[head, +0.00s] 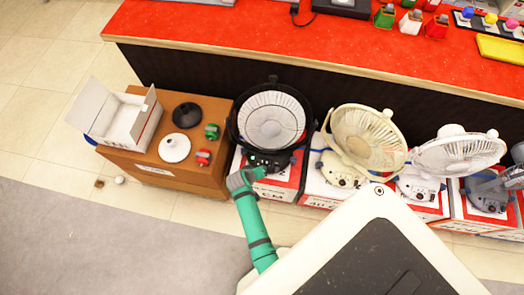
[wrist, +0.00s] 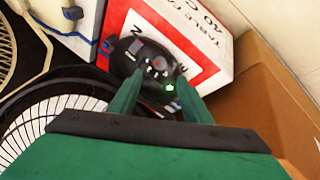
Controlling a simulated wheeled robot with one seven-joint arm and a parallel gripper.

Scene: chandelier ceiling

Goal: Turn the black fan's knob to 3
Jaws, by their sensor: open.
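The black fan (head: 272,119) stands on a red and white box beside the brown box, with its round white-centred grille facing up. Its black base (wrist: 135,58) shows in the wrist view, with a small pale knob or buttons (wrist: 157,65) and a bright green spot (wrist: 169,87). My gripper (head: 258,171) is at the front of the fan's base in the head view. In the wrist view, my green gripper (wrist: 158,85) is open, its two fingers reaching toward the base on either side of the control area. I cannot read the knob's setting or tell whether the fingers touch.
A cream fan (head: 368,140) and a white fan (head: 460,153) stand to the right. The brown box (head: 153,158) to the left bears an open white carton (head: 108,118) and several small items. A red counter (head: 220,30) runs behind.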

